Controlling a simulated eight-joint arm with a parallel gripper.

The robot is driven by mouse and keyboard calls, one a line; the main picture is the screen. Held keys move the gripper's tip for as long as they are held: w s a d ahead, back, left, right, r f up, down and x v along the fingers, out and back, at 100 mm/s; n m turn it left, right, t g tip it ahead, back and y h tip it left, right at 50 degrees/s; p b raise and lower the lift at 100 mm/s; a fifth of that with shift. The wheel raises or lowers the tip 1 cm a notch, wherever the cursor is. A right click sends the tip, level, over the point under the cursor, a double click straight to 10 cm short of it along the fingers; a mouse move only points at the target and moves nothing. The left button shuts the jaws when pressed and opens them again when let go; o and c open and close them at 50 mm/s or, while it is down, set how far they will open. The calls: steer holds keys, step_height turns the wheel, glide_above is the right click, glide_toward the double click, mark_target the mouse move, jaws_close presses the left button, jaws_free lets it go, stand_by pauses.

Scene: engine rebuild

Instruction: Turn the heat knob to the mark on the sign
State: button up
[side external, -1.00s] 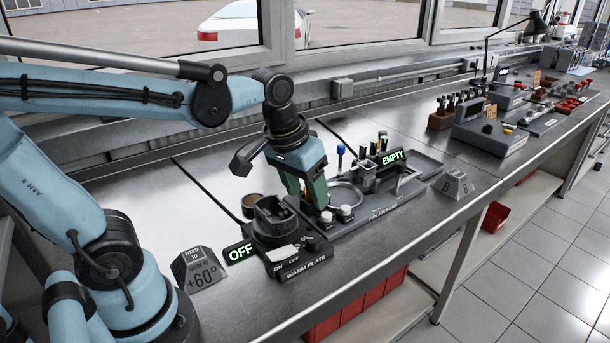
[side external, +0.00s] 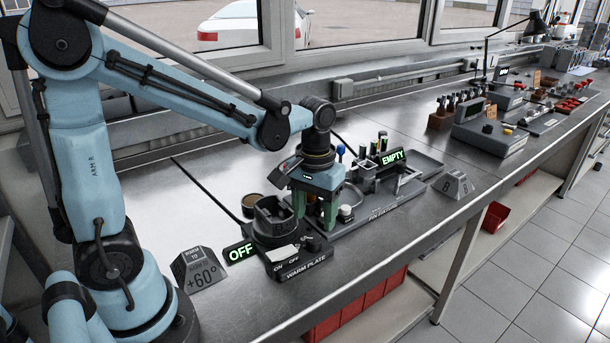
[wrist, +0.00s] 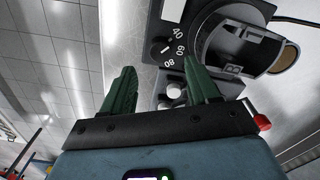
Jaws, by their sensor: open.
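The warm plate (side external: 302,268) is a dark unit with a round pot-like holder, an ON/OFF switch and a lit green OFF display (side external: 240,252). The sign (side external: 198,270) left of it reads +60°. The heat knob (wrist: 163,52) is a small dark dial with a pale mark, beside the numbers 40, 60 and 80; the mark's exact setting is too small to read. My gripper (side external: 314,218) points down above the plate's right part, jaws open and empty. In the wrist view the green fingers (wrist: 160,68) lie to either side of the knob, apparently short of it.
The black holder (wrist: 240,45) stands close to one finger. A fixture tray (side external: 385,205) with several upright parts and a lit EMPTY display (side external: 392,157) is just right of my gripper. Another sign (side external: 453,184) stands farther right.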

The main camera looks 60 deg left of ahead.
mark_target(314, 238)
steer(key=shift+f, duration=2.9)
steer(key=c, duration=1)
steer(key=shift+c, duration=0.2)
steer(key=shift+m, duration=0.4)
steer(key=m, duration=0.4)
steer(key=shift+m, duration=2.5)
